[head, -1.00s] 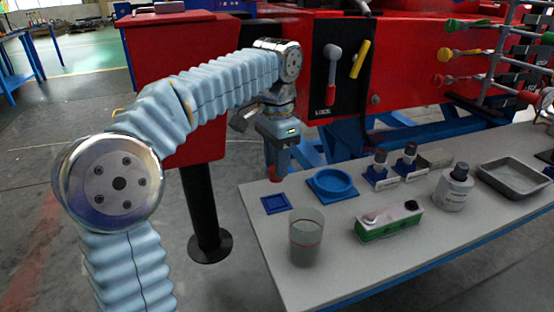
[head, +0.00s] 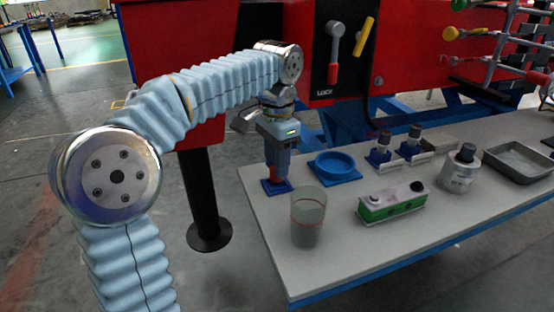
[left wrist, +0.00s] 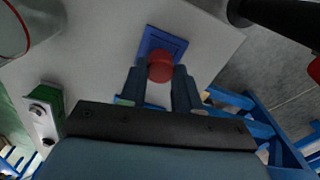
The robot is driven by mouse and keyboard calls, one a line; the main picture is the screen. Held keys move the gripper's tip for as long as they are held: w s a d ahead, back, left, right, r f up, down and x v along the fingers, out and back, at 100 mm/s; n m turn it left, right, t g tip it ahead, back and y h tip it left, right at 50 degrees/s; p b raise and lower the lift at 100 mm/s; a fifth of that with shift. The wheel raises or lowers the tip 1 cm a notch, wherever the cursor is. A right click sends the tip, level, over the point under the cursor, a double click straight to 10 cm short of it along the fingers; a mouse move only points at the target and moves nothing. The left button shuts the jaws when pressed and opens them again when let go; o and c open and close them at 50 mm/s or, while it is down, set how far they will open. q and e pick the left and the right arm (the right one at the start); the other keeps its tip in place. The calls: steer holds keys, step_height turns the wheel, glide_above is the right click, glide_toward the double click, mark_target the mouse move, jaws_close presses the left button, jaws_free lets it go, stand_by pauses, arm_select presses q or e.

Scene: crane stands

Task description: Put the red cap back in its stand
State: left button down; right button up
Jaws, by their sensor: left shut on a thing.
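My left gripper (head: 277,172) is shut on the red cap (head: 278,170), which shows between its fingers. The red cap also shows in the left wrist view (left wrist: 160,66). A small square blue stand (head: 267,188) lies at the near left corner of the table, directly below the cap. In the left wrist view the stand (left wrist: 152,34) lies just beyond the cap and is partly covered by it. I cannot tell whether the cap touches the stand or hovers slightly above it. My right gripper is out of view.
A clear beaker (head: 308,222) stands close in front of the stand. A round blue holder (head: 334,167) sits just right of it. A green box (head: 391,204), a grey bottle (head: 458,172) and a metal tray (head: 519,163) stand farther right on the table.

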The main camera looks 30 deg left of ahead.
arm_select(q)
steer(key=shift+f, duration=0.1)
steer(key=shift+f+b, duration=0.5)
steer(key=shift+f, duration=0.2)
steer(key=c, duration=0.7)
jaws_free()
step_height(320, 180, up, 5)
steer(key=p, duration=0.5)
steer(key=shift+r, duration=0.1)
